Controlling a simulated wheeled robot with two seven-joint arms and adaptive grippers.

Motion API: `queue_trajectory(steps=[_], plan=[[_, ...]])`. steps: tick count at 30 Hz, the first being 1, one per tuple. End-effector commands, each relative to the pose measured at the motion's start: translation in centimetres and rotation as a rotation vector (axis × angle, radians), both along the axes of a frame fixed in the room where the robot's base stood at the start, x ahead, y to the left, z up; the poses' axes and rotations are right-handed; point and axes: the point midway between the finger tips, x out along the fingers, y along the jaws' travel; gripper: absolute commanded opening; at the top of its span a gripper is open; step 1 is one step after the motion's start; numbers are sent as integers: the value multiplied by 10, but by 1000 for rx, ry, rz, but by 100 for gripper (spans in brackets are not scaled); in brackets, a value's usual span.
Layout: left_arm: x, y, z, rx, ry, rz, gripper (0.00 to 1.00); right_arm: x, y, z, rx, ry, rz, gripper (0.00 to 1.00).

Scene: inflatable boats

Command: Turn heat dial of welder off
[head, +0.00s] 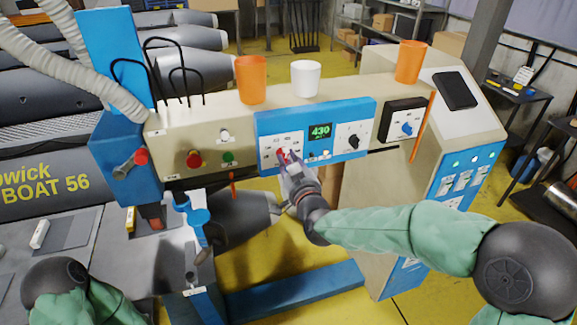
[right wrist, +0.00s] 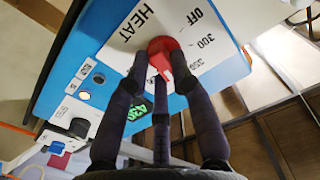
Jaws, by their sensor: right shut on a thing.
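The welder's heat dial (head: 281,153) is a red knob on the left part of the blue control panel (head: 346,114). In the right wrist view the dial (right wrist: 163,46) sits beside printed HEAT, OFF and 300 marks; its pointer's setting is hard to tell behind the fingers. My right gripper (head: 287,161) is shut on the dial, its dark fingers (right wrist: 158,80) around the red knob. A green display (head: 320,131) on the panel reads 430. Of my left arm only a part shows at the lower left; its gripper is out of view.
A black knob (head: 353,142) and a blue knob (head: 406,128) are right of the display. A red button (head: 194,159) and green button (head: 228,158) are to the left. Orange cups (head: 251,80) and a white cup (head: 305,78) stand on top of the welder.

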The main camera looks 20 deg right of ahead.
Motion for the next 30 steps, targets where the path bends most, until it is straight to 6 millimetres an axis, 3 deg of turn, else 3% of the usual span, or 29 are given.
queue_trajectory(steps=[12, 30], plan=[[0, 0, -5, 0, 0, 0, 52, 0, 0, 1, -397, -13, 1, 0], [0, 0, 6, 0, 0, 0, 52, 0, 2, 5, -966, -31, 1, 0]])
